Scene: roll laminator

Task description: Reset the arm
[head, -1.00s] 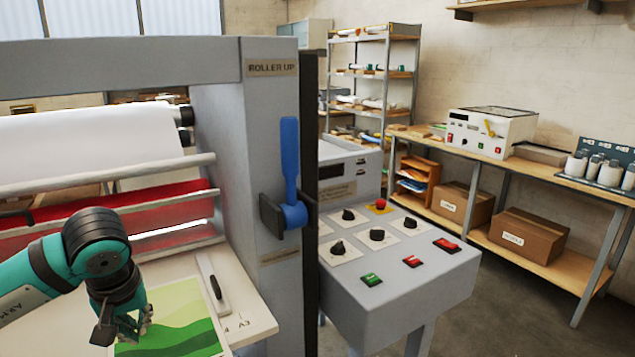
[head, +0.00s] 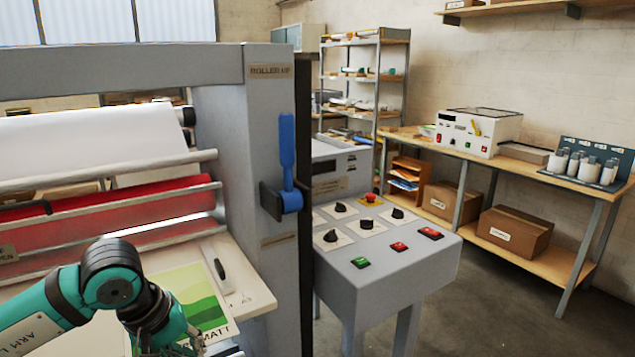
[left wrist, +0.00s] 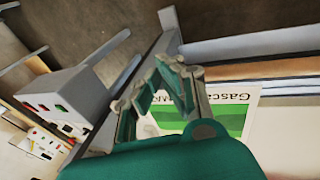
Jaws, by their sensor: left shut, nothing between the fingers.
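My left arm comes in from the lower left in the head view. Its gripper (head: 188,345) is low at the front edge of the laminator's feed table (head: 255,295), partly cut off by the frame's bottom. In the left wrist view the gripper (left wrist: 172,68) shows its fingers drawn together, with nothing held. The green print (head: 200,297) lies flat on the feed table, just beyond the gripper; it also shows behind the fingers in the left wrist view (left wrist: 235,122). My right gripper is in neither view.
A blue lever (head: 287,160) points up on the laminator's side post (head: 230,135). The control panel (head: 400,275), with black knobs and red and green buttons, juts out at the right. A workbench (head: 560,185) stands against the wall; the floor between is clear.

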